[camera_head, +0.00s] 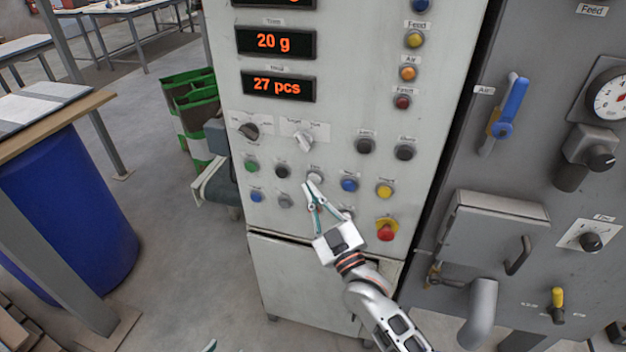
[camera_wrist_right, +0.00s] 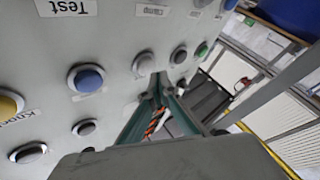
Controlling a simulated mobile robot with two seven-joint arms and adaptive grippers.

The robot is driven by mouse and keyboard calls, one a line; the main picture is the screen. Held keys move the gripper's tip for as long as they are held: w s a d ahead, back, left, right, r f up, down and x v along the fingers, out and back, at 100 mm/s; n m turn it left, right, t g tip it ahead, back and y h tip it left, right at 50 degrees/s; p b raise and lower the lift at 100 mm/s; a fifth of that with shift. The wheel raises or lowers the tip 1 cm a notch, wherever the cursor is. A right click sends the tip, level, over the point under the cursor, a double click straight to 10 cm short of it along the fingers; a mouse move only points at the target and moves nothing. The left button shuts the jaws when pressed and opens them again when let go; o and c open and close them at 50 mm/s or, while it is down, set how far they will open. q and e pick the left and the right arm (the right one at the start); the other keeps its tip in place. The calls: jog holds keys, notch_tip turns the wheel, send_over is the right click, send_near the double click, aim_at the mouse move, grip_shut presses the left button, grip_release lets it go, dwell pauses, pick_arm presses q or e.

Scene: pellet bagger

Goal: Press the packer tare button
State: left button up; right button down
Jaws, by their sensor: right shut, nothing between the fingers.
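The packer's control panel (camera_head: 325,140) carries rows of round buttons with small labels. I cannot read which label says tare. My right gripper (camera_head: 310,187) is shut and empty, its fingertips just below a pale button (camera_head: 314,178) in the middle of the upper button row. In the right wrist view the fingertips (camera_wrist_right: 158,80) lie beside that pale button (camera_wrist_right: 143,64), between it and a darker grey button (camera_wrist_right: 179,54). I cannot tell whether they touch the panel. A small tip at the bottom edge of the head view may be my left gripper (camera_head: 210,346); its jaws are not shown.
A blue button (camera_head: 348,184), yellow button (camera_head: 384,190) and red emergency-style knob (camera_head: 386,230) sit to the right of the fingertips. Displays (camera_head: 277,41) are above. A grey machine (camera_head: 520,240) with handles stands right; a blue drum (camera_head: 75,205) stands left.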

pick_arm(q)
notch_tip(320, 180, up, 2)
jog(key=shift+r+p, duration=0.15)
jog(key=shift+p, duration=1)
pick_arm(e)
jog(key=s+a, duration=0.2)
jog(key=s, duration=0.3)
jog(key=shift+s, duration=0.4)
pick_arm(q)
jog(key=shift+s+a+f+y, duration=0.15)
jog(key=shift+s+a+f, duration=0.15)
jog(key=shift+f, duration=0.2)
jog(key=shift+s+a+f+y, duration=0.15)
jog(key=shift+a+f, duration=0.25)
jog(key=shift+f, duration=0.1)
pick_arm(e)
jog(key=s+d+f+m+g+h, duration=0.3)
jog(key=s+d+f+g, duration=0.1)
jog(key=s+d+f, duration=0.6)
jog(key=s+d+f+m+g+h, duration=0.3)
jog(key=s+d+f, duration=0.8)
jog(key=f, duration=0.5)
jog(key=shift+s+d+f+g+h, duration=0.25)
jog(key=shift+d+g+h, duration=0.2)
jog(key=shift+g, duration=0.45)
